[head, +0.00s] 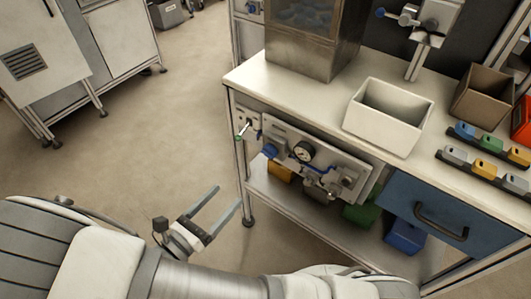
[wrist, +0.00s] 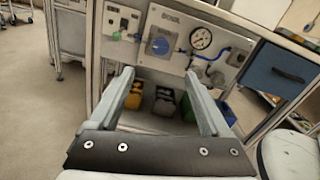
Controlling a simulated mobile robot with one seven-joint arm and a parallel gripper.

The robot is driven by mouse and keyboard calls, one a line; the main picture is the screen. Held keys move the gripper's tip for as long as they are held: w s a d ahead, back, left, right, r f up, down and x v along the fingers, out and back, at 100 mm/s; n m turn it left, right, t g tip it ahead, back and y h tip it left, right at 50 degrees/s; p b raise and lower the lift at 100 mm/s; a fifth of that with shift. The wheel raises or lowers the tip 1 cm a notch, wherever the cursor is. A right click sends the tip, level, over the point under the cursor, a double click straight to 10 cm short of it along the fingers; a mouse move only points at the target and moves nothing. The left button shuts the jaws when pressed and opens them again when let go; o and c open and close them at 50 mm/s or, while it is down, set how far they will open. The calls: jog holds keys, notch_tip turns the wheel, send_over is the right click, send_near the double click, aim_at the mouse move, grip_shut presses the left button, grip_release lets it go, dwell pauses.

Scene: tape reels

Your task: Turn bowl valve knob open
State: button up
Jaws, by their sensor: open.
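The bowl valve knob is a round blue knob (wrist: 159,46) on a pale panel labelled BOWL in the wrist view. In the head view the blue knob (head: 270,151) is at the panel's left end. My gripper (head: 224,199) is open and empty, in front of the bench and to the lower left of the panel. In the wrist view my gripper's two fingers (wrist: 165,85) point toward the panel, with the knob above and between them. The fingers are apart from the knob.
A round gauge (head: 304,151) and blue tubing sit right of the knob. A green-tipped lever (head: 240,132) is on a small plate to its left. A blue drawer (head: 428,211) is further right. Coloured bins (head: 361,216) stand on the lower shelf. Floor left of the bench is clear.

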aim_at(266, 154)
jog(key=b+x, duration=0.2)
jog(key=x, duration=1.4)
jog(key=shift+w+d+r, duration=0.1)
jog(key=shift+w+d, duration=0.15)
grip_shut()
